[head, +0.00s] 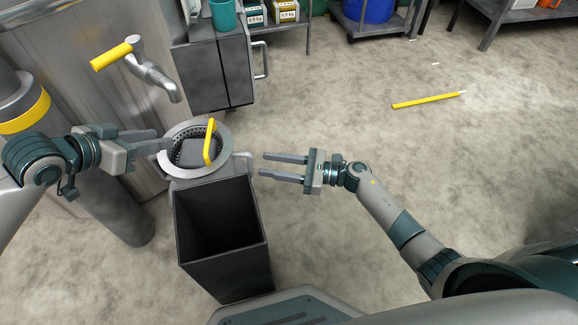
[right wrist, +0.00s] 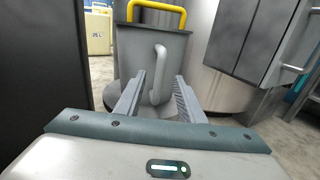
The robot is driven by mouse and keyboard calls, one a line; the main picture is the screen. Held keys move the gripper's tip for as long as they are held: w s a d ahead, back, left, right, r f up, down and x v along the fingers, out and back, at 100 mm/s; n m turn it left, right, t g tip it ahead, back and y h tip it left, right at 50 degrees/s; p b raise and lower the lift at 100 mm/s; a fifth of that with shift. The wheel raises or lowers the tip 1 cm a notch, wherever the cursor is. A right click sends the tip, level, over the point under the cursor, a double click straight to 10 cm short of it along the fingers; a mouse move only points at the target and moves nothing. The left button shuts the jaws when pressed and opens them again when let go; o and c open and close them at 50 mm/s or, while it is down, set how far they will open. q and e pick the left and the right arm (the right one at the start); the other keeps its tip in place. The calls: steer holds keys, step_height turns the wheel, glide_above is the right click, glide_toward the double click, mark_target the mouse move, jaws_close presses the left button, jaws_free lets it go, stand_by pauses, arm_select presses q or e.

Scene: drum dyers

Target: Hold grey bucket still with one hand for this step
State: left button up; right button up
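The grey bucket (head: 176,167) stands beside the cabinet in the head view, with a round rim and a yellow handle (head: 209,143) over it. In the right wrist view the bucket (right wrist: 135,48) is upright, with a pale side handle (right wrist: 160,75) facing me. My left gripper (head: 163,142) reaches the bucket's left rim; whether its fingers are closed on anything there is unclear. My right gripper (head: 283,167) is open and empty, to the right of the bucket and a little apart from it. In the wrist view its fingers (right wrist: 158,95) lie either side of the side handle's line.
An open dark square bin (head: 221,265) stands directly in front of the bucket. A tap with a yellow lever (head: 150,70) is at upper left. A dark cabinet (head: 213,75) stands behind. A yellow stick (head: 425,101) lies on the floor; the floor to the right is mostly clear.

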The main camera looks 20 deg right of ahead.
mark_target(251, 162)
steer(key=shift+x, duration=3.2)
jaws_close()
